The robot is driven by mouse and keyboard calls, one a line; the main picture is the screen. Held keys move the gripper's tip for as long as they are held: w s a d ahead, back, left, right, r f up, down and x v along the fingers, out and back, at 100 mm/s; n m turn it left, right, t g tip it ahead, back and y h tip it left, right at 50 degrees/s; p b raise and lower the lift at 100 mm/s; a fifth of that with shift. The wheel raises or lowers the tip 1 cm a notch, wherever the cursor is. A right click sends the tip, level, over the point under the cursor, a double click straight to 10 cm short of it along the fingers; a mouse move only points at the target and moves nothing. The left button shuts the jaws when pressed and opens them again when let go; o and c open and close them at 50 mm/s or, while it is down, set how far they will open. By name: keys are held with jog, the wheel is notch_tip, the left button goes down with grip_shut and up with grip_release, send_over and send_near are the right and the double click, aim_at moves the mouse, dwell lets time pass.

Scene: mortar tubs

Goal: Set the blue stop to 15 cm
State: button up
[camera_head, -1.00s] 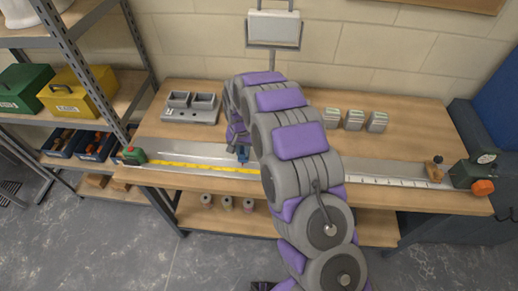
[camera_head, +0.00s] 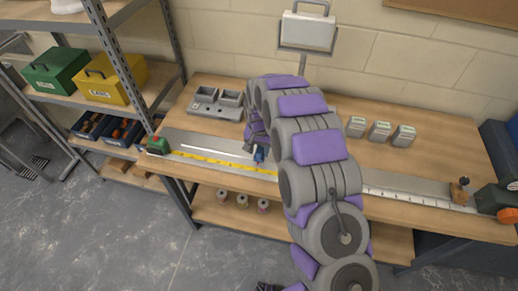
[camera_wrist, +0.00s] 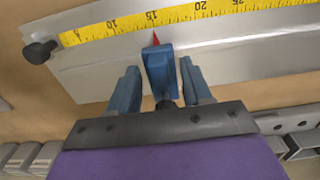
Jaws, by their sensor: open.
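The blue stop (camera_wrist: 159,70) sits on the metal rail beside the yellow tape scale (camera_wrist: 180,13) in the wrist view. Its red pointer (camera_wrist: 155,38) points close to the 15 mark. My gripper (camera_wrist: 160,82) is open, with one blue finger on each side of the stop and gaps showing between. In the head view the stop (camera_head: 259,154) is small, near the right end of the visible yellow tape (camera_head: 215,162). My gripper (camera_head: 252,142) is over it there, partly hidden by my arm.
A black knob (camera_wrist: 40,51) is near the tape's low end. On the bench are a grey tray (camera_head: 215,103), several small blocks (camera_head: 380,131) and a green end unit with an orange knob (camera_head: 508,215). My arm hides the middle of the rail.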

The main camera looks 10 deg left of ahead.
aim_at(259, 151)
notch_tip(259, 151, up, 17)
jog(key=p, duration=0.1)
jog(key=shift+p, duration=0.4)
jog(key=shift+r, duration=0.1)
